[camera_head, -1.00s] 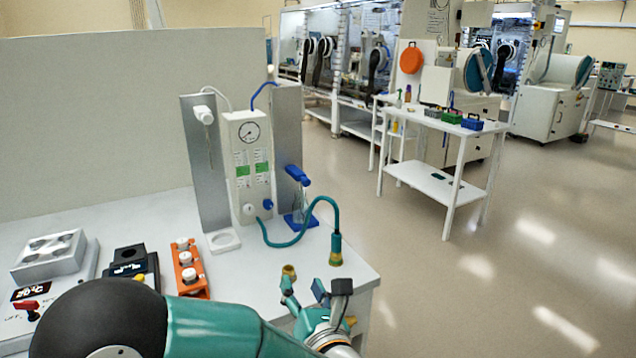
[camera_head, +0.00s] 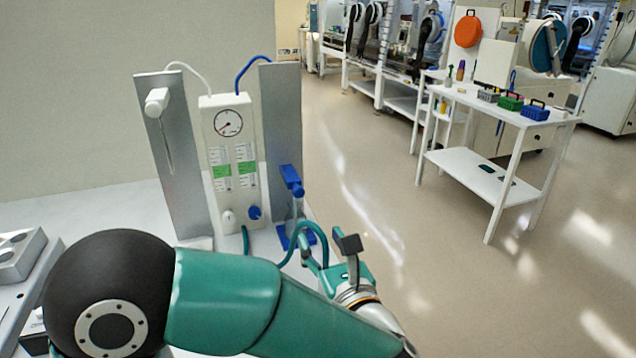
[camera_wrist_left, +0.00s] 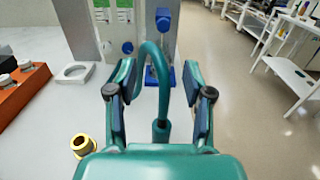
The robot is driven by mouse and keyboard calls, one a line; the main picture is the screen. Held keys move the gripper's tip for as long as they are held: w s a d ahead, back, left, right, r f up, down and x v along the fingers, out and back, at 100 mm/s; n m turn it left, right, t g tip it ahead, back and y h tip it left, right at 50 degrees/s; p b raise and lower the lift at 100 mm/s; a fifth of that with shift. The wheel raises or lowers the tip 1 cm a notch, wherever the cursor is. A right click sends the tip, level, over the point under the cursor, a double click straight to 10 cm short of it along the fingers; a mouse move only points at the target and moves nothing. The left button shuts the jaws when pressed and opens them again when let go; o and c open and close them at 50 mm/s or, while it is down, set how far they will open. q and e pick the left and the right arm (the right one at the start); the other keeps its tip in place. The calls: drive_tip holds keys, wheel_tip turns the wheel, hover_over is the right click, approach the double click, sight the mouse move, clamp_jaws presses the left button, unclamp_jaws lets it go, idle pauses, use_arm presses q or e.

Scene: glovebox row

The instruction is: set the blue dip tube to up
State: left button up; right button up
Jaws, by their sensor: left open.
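The blue dip tube has a blue head (camera_head: 291,181) low on the right-hand metal plate (camera_head: 281,120). Its thin clear tube reaches down toward a blue holder (camera_head: 296,236). In the left wrist view the blue head (camera_wrist_left: 163,20) is at the top centre, beyond the fingers. My left gripper (camera_head: 332,250) is open, in front of and to the right of the blue holder, apart from the blue head. In the left wrist view a teal hose (camera_wrist_left: 152,50) arches between its open fingers (camera_wrist_left: 155,72). My right gripper is not in view.
A white-headed tube (camera_head: 157,102) sits high on the left plate. A gauge panel (camera_head: 226,150) stands between the plates. A brass fitting (camera_wrist_left: 82,145) and an orange rack (camera_wrist_left: 22,90) are on the bench. Open floor lies right.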

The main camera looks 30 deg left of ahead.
sight(301, 194)
use_arm(q)
drive_tip(key=p+x, duration=0.5)
drive_tip(key=x, duration=1.2)
drive_tip(key=shift+w+d+f, duration=0.1)
drive_tip(key=shift+w+d, duration=0.1)
drive_tip(key=shift+w, duration=0.05)
clamp_jaws()
drive_tip(key=shift+d, duration=0.1)
